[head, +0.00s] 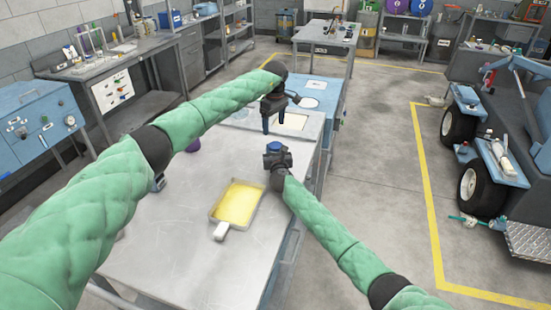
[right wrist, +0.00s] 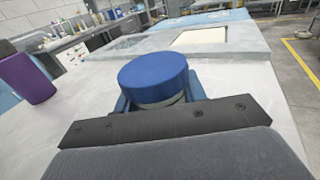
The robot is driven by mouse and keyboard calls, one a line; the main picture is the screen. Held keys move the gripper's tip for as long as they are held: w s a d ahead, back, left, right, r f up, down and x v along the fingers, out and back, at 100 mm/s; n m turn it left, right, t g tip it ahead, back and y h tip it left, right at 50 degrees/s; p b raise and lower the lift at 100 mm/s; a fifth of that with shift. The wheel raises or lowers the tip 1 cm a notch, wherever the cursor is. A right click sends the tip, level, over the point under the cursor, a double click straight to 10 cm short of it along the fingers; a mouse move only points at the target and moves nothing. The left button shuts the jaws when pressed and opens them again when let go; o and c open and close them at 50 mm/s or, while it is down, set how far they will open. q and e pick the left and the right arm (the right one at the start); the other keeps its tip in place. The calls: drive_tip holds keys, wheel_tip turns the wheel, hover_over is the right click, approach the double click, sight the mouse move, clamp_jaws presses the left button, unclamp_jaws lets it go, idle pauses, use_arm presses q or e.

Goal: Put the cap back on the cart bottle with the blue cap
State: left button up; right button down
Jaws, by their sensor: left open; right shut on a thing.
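The blue cap (head: 274,147) shows at my right gripper (head: 277,158), over the far part of the metal table. In the right wrist view the blue cap (right wrist: 154,77) is large and sits level on top of a pale body, of which only a thin band shows. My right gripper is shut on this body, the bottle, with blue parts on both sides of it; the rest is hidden. I cannot tell whether the cap is screwed down. My left gripper (head: 273,125) is open and empty, fingers pointing down, just beyond the blue cap in the head view.
A tray with yellow liquid (head: 258,196) lies on the metal table (head: 165,235), near my right forearm. A purple object (head: 193,144) stands left, partly behind my left arm; it also shows in the right wrist view (right wrist: 29,79).

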use_arm(q)
drive_tip(key=n, duration=0.6)
drive_tip(key=shift+f+n, duration=0.15)
drive_tip(key=shift+n, duration=0.25)
drive_tip(key=n, duration=0.4)
drive_tip(key=shift+s+d, duration=0.1)
drive_tip(key=n, duration=0.4)
drive_tip(key=shift+d+f, duration=0.1)
drive_tip(key=n, duration=0.8)
drive_tip(key=shift+d, duration=0.1)
drive_tip(key=n, duration=0.8)
